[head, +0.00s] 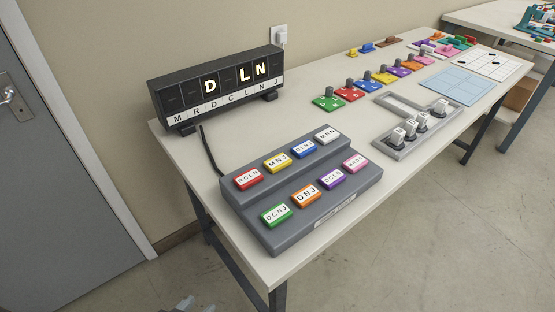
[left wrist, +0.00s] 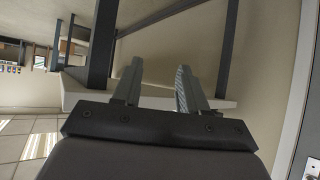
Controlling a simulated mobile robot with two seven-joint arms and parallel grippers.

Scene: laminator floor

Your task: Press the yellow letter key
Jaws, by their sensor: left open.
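The yellow letter key (head: 278,162), marked M N J, sits in the back row of the grey key console (head: 300,241) in the head view, between the red key (head: 249,179) and the blue key (head: 304,149). The black letter display (head: 215,88) behind it shows D, L and N lit. My left gripper (head: 181,304) barely shows at the bottom edge of the head view, low and in front of the table, well apart from the console. In the left wrist view its two fingers (left wrist: 158,92) are apart with nothing between them. My right gripper is not in view.
The pale table (head: 185,150) also bears a grey tray with upright pegs (head: 402,134), several coloured knobbed blocks (head: 350,94) and a light blue sheet (head: 449,86). Front keys include green (head: 276,215) and orange (head: 306,194). A grey door (head: 50,190) stands at left.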

